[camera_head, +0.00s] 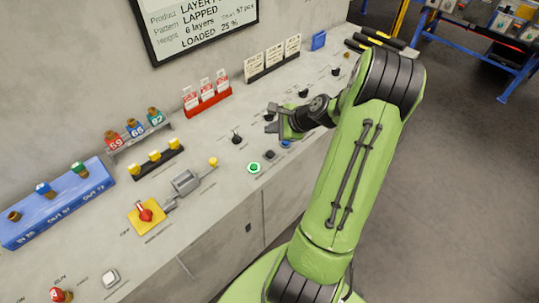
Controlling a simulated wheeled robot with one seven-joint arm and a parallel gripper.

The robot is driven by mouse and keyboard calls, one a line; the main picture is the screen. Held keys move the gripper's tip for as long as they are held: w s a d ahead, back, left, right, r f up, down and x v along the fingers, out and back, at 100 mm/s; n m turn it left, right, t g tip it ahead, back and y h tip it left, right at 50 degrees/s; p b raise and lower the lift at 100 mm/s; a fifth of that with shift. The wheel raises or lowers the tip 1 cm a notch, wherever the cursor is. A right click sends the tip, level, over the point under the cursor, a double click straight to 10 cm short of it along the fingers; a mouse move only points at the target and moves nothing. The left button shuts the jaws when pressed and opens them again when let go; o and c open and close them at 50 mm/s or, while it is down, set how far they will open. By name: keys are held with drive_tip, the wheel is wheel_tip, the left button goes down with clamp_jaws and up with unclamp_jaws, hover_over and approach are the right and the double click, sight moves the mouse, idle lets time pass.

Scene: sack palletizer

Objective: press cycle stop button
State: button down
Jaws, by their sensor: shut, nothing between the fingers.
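A row of small buttons sits near the front edge of the grey console (222,192). It has a green button (254,168), a black button (269,155) and a blue button (285,144). Their labels are too small to read, so I cannot tell which one is cycle stop. My gripper (270,118) is shut and empty. It points left above the console, behind the black and blue buttons in the picture, and appears apart from them. My green arm reaches in from the right and hides part of the console.
A black lever switch (236,138) stands left of my gripper. A yellow-based red emergency button (147,213), a grey lever box (186,182), a blue block (58,203) and a red card rack (208,101) are on the console. The wall stands behind; open floor lies right.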

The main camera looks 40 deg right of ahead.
sight(272, 155)
wheel_tip(272, 155, down, 8)
drive_tip(key=b, duration=0.6)
drive_tip(key=shift+r, duration=0.1)
drive_tip(key=shift+d+f, duration=0.1)
drive_tip(key=shift+f, duration=0.1)
drive_tip(key=shift+b, duration=0.3)
idle(1.0)
drive_tip(key=shift+f, duration=0.4)
drive_tip(key=shift+f+b, duration=0.35)
drive_tip(key=shift+f, duration=0.1)
idle(0.4)
idle(0.3)
drive_tip(key=shift+r+p, duration=0.9)
